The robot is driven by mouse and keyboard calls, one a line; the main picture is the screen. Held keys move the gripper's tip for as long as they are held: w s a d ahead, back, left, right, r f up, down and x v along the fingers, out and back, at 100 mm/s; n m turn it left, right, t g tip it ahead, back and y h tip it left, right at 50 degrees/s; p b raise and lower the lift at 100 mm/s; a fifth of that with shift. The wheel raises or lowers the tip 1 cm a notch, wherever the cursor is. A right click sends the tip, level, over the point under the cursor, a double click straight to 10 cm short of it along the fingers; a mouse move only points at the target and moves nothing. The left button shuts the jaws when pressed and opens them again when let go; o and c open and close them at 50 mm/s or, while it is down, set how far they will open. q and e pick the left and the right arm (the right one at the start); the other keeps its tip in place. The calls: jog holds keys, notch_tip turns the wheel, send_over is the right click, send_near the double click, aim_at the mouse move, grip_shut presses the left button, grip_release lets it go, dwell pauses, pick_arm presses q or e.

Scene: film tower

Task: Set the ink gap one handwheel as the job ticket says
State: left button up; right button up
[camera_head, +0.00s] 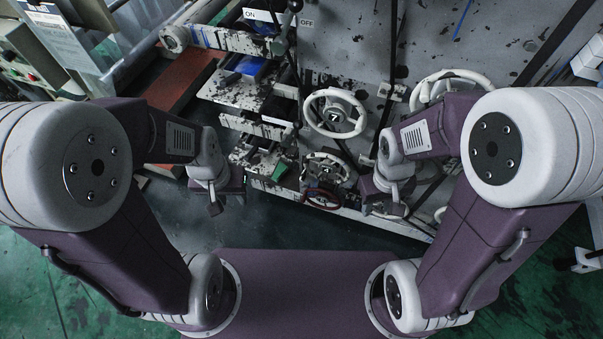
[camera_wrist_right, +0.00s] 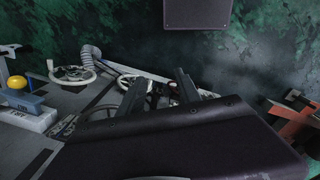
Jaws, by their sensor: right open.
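Several handwheels are on the grey machine face in the head view. A white handwheel (camera_head: 355,126) has a dark hub marked 7. Below it are a smaller white handwheel (camera_head: 341,163) and a red-rimmed wheel (camera_head: 322,205). I cannot tell which is ink gap one. A printed sheet (camera_head: 58,42) at upper left may be the job ticket; its text is unreadable. My left gripper (camera_head: 215,207) hangs left of the wheels, apart from them; its jaw state is unclear. My right gripper (camera_head: 380,208) is right of the lower wheels, open and empty, and shows in the right wrist view (camera_wrist_right: 160,88).
Another white handwheel (camera_head: 474,76) is at upper right, partly behind my right arm. A lever with an ON/OFF plate (camera_head: 263,16) stands at top centre. Blue and green blocks sit on machine ledges. The right wrist view shows a yellow knob (camera_wrist_right: 17,82) and white wheel (camera_wrist_right: 60,73).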

jog(key=w+f+n+t+h+b, duration=0.2)
jog(key=w+f+n+h+b, duration=0.25)
jog(key=f+n+b, duration=0.45)
jog(key=w+f+n+t+h+b, duration=0.1)
jog(key=w+f+n+h+b, duration=0.4)
jog(key=f+n, duration=0.4)
jog(key=n+t+y+b, duration=0.5)
jog(key=n+t+b, duration=0.7)
jog(key=n+t, duration=0.2)
send_near(303, 176)
jog(key=shift+h, duration=0.25)
jog(key=x, duration=0.3)
jog(key=f+x, duration=0.1)
jog(key=x, duration=0.5)
jog(key=shift+w+f, duration=0.3)
jog(key=shift+w, duration=0.1)
jog(key=shift+w+d+r, duration=0.1)
jog(key=shift+w+r, duration=0.05)
jog(key=shift+w, duration=0.25)
grip_shut()
